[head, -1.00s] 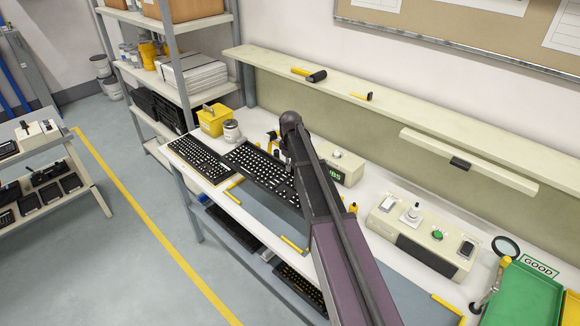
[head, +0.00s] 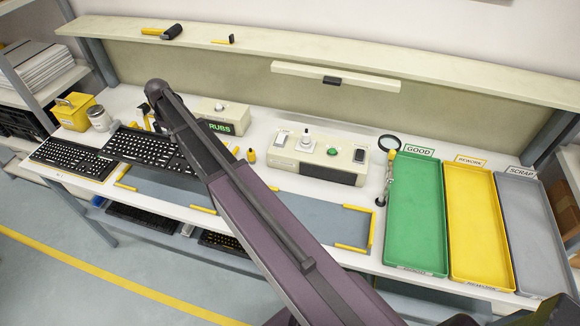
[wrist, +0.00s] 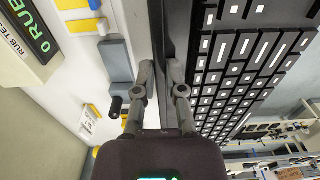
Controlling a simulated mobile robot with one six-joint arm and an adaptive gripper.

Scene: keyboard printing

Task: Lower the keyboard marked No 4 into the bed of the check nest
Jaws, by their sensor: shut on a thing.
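A black keyboard with white key legends (head: 150,147) is held by my gripper over the left part of the bench. It also fills the upper right of the wrist view (wrist: 240,75). My gripper (wrist: 162,70) is shut on its edge; in the head view my arm partly hides the grip. I cannot read a No 4 mark on it. A grey bed with yellow corner pieces (head: 330,218) lies in the middle of the bench, partly behind my arm. Another such bed (head: 165,186) lies near the held keyboard. I cannot tell which is the check nest.
A second black keyboard (head: 75,158) lies at the bench's left end. Green (head: 415,210), yellow (head: 478,225) and grey (head: 537,235) trays are at right, beside a magnifier (head: 389,145).

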